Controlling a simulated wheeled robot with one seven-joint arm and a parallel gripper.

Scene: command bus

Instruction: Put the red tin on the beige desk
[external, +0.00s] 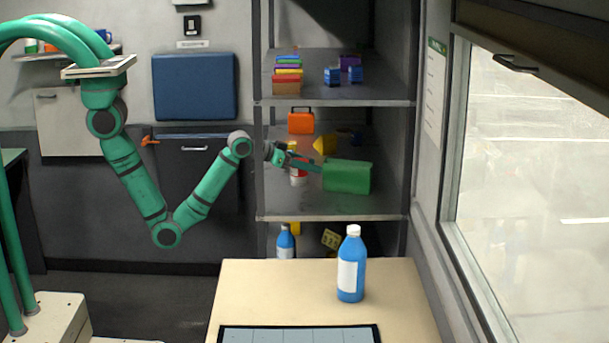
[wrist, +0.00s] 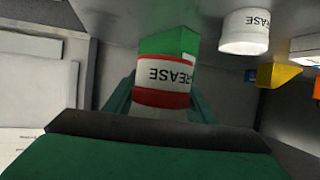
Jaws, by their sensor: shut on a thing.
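The red tin (external: 298,181), with a white label, is on the middle shelf in the external view. My gripper (external: 303,164) reaches in from the left at the tin. In the wrist view the red tin (wrist: 160,98) shows between my fingers (wrist: 160,105), its white label reading GREASE upside down. My gripper is shut on it. Whether the tin still touches the shelf is unclear. The beige desk (external: 270,290) stands in front of the shelves, lower in the external view.
A green box (external: 347,177) is right beside the tin; it also shows behind it in the wrist view (wrist: 168,42). A blue bottle (external: 351,265) and a dark-edged mat (external: 300,334) are on the desk. The desk's left part is clear. A shelf board (external: 335,102) lies above my gripper.

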